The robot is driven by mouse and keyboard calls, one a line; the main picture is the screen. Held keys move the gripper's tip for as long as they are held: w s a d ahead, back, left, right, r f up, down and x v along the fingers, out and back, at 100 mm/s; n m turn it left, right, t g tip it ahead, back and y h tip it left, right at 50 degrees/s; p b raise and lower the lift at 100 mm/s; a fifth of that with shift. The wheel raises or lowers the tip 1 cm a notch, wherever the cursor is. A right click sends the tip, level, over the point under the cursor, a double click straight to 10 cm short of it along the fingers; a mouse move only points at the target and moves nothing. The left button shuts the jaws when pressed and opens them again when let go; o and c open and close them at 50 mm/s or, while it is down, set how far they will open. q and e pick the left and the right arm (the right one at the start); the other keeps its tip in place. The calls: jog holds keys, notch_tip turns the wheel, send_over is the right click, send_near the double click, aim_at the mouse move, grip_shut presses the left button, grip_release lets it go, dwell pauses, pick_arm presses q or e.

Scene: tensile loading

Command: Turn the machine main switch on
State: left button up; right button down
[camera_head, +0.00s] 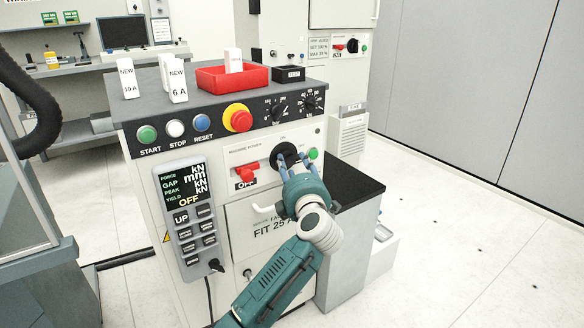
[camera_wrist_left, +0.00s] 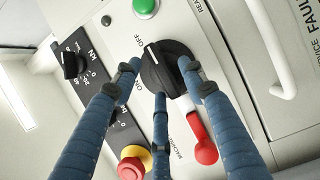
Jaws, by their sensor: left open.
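The main switch is a black round knob (camera_head: 284,153) on the machine's front panel, with ON and OFF lettering around it. In the left wrist view the knob (camera_wrist_left: 168,64) has a white mark that lies nearer the OFF lettering. My left gripper (camera_head: 291,160) is at the knob, and its arm covers part of the panel below. In the left wrist view the fingers of my left gripper (camera_wrist_left: 162,76) are open and spread around the knob. I cannot tell whether they touch it. My right gripper is not in view.
A red lever (camera_head: 246,173) marked OFF sits left of the knob, and a green button (camera_head: 313,154) sits right of it. A red and yellow emergency button (camera_head: 238,118) is above left. A white handle (camera_head: 265,210) juts out below.

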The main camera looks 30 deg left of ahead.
pick_arm(q)
jog(key=shift+w+a, duration=0.35)
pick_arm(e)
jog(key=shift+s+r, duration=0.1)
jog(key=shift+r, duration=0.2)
pick_arm(q)
jog(key=shift+c, duration=0.5)
grip_shut()
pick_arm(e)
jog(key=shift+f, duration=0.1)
